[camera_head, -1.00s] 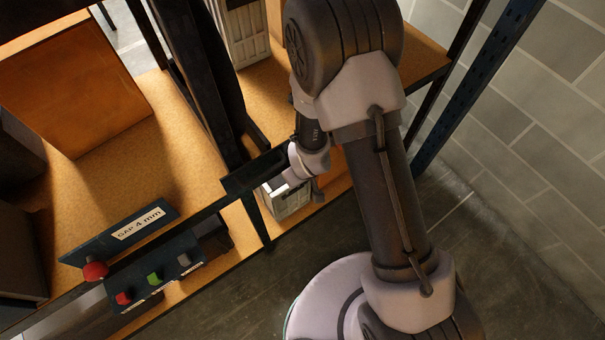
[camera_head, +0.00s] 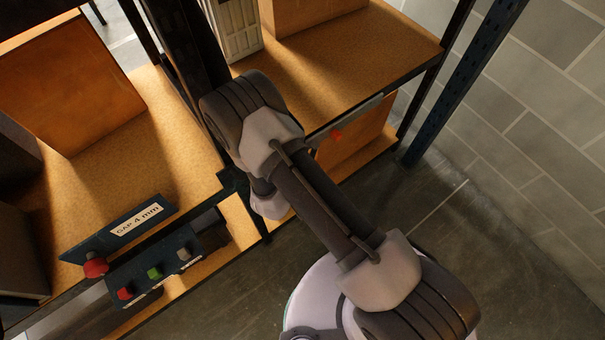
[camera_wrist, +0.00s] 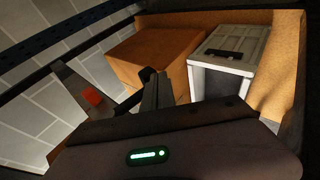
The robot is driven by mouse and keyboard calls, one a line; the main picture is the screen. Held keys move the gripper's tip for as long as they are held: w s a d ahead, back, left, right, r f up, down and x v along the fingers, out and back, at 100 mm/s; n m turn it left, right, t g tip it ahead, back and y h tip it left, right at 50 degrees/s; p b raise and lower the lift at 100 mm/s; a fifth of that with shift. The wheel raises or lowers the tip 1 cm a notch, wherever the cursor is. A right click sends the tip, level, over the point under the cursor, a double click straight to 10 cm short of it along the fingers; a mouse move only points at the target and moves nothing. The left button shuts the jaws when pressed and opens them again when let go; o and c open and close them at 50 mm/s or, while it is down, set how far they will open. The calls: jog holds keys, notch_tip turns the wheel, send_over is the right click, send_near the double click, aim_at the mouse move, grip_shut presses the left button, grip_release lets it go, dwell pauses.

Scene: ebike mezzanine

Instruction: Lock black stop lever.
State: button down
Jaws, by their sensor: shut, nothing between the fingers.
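My gripper (camera_wrist: 158,90) shows in the wrist view as dark fingers, closed together and empty, pointing up from the dark gripper body. In the head view my arm's own links hide it. I cannot clearly pick out the black stop lever in either view. A grey metal bar with a red tab (camera_wrist: 92,97) lies left of my fingers in the wrist view, apart from them. The same red tab (camera_head: 336,134) shows in the head view at the front edge of the right shelf. A dark piece between bar and fingers is too dim to name.
A control panel (camera_head: 155,272) with red, green and grey buttons is at lower left, below a "GAP 4 mm" sign (camera_head: 138,220). A grey-white crate (camera_wrist: 228,50) and an orange-brown box (camera_wrist: 155,55) stand on the shelf. A blue upright (camera_head: 465,85) bounds the right. The floor at right is clear.

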jog(key=shift+a+r, duration=0.1)
jog(key=shift+r+p, duration=0.7)
jog(key=shift+r, duration=0.05)
